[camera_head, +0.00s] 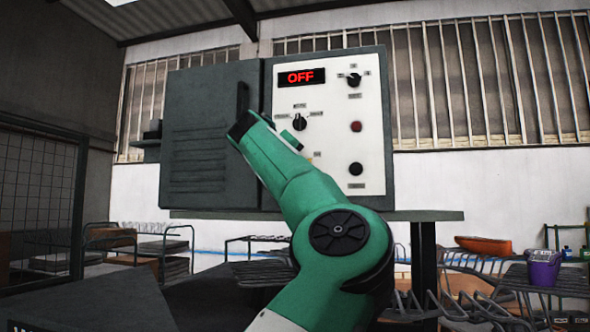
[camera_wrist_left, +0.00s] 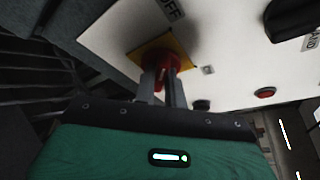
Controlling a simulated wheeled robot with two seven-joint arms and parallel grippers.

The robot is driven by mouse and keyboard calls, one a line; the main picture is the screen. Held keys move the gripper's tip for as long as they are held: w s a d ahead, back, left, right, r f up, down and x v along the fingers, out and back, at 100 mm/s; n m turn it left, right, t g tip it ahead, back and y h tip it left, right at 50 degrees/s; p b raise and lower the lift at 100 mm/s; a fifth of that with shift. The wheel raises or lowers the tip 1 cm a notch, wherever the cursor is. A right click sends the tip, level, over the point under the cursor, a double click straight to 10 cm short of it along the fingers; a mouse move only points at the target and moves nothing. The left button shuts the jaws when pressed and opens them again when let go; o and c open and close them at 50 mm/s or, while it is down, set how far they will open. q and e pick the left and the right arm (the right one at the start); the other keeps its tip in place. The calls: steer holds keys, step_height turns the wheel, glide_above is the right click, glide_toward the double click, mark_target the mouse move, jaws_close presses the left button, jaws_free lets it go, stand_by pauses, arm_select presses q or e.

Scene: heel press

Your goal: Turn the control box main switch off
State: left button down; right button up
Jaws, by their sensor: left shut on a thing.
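The control box has a white front panel (camera_head: 335,190) with a display (camera_head: 301,77) that reads OFF in red. In the left wrist view, the main switch is a red knob (camera_wrist_left: 173,62) on a yellow plate (camera_wrist_left: 148,52), next to a printed OFF label (camera_wrist_left: 171,8). My left gripper (camera_wrist_left: 162,90) is shut on the red knob, its two fingers on either side of it. The knob's exact angle is hard to tell. In the head view my green left arm covers the switch and the fingertips. My right gripper is not in view.
The panel also carries an upper selector (camera_head: 354,79), a middle selector (camera_head: 299,122), a red button (camera_head: 356,126) and a black button (camera_head: 356,168). A grey louvred cabinet door (camera_head: 205,140) lies left. A purple bucket (camera_head: 543,268) stands on a rack at right.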

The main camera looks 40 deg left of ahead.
arm_select(q)
steer(key=c, duration=1.5)
jaws_free()
steer(key=shift+o, duration=0.2)
steer(key=shift+s, duration=0.1)
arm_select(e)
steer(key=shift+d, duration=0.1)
